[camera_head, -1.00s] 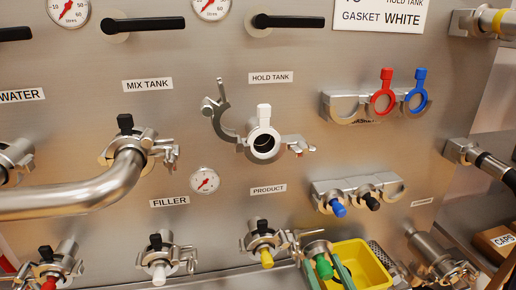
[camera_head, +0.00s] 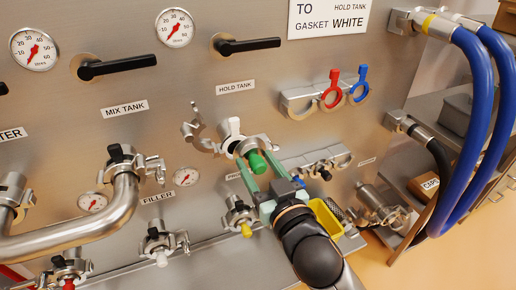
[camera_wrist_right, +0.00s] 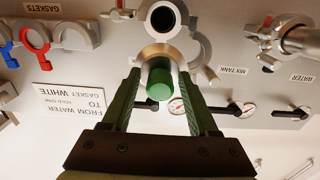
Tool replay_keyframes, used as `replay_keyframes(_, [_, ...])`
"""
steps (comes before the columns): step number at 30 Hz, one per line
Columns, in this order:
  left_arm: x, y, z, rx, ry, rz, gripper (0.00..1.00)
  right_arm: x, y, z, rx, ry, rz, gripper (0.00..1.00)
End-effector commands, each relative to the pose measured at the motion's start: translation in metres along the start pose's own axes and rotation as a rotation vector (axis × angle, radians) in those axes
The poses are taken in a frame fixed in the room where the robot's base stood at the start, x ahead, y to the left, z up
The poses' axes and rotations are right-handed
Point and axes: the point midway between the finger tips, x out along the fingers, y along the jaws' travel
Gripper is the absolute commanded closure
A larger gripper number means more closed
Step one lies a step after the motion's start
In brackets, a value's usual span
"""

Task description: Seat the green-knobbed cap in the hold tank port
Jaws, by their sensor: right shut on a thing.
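My right gripper (camera_head: 262,172) is shut on the green-knobbed cap (camera_head: 257,161), a metal disc with a green knob. The cap is in front of the hold tank port (camera_head: 230,144), overlapping its lower right side in the head view. A white gasket tab (camera_head: 234,126) stands up at the port. The port's hinged clamp (camera_head: 196,128) hangs open to the left. In the right wrist view, which is upside down, the cap (camera_wrist_right: 160,82) sits between the green fingers and the dark port bore (camera_wrist_right: 162,17) shows beyond it, offset. The cap is not seated. My left gripper is not in view.
Red (camera_head: 332,90) and blue (camera_head: 359,85) gaskets hang on a rack to the right. A cap rack (camera_head: 318,165) and yellow bin (camera_head: 327,220) lie right of my arm. A bent pipe (camera_head: 125,205) is at left; blue hoses (camera_head: 480,120) hang at right.

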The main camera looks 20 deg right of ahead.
Motion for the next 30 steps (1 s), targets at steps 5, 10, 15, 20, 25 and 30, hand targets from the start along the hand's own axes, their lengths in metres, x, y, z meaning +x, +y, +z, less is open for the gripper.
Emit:
replay_keyframes(5, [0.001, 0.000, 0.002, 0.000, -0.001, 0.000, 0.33, 0.008, -0.001, 0.000, -0.001, 0.002, -0.002, 1.00])
replay_keyframes(10, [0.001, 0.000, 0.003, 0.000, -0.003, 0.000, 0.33, 0.022, 0.000, 0.001, -0.002, 0.004, -0.001, 1.00])
replay_keyframes(15, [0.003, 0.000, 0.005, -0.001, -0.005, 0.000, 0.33, 0.037, -0.001, 0.004, -0.001, 0.003, -0.001, 1.00])
replay_keyframes(20, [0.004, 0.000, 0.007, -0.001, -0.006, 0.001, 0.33, 0.051, 0.000, 0.005, 0.000, 0.005, -0.001, 1.00])
replay_keyframes(25, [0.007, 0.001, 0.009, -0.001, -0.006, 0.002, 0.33, 0.067, -0.001, 0.008, -0.001, 0.004, -0.001, 1.00])
replay_keyframes(30, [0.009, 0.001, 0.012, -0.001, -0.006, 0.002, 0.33, 0.082, 0.000, 0.009, -0.002, 0.004, -0.001, 1.00])
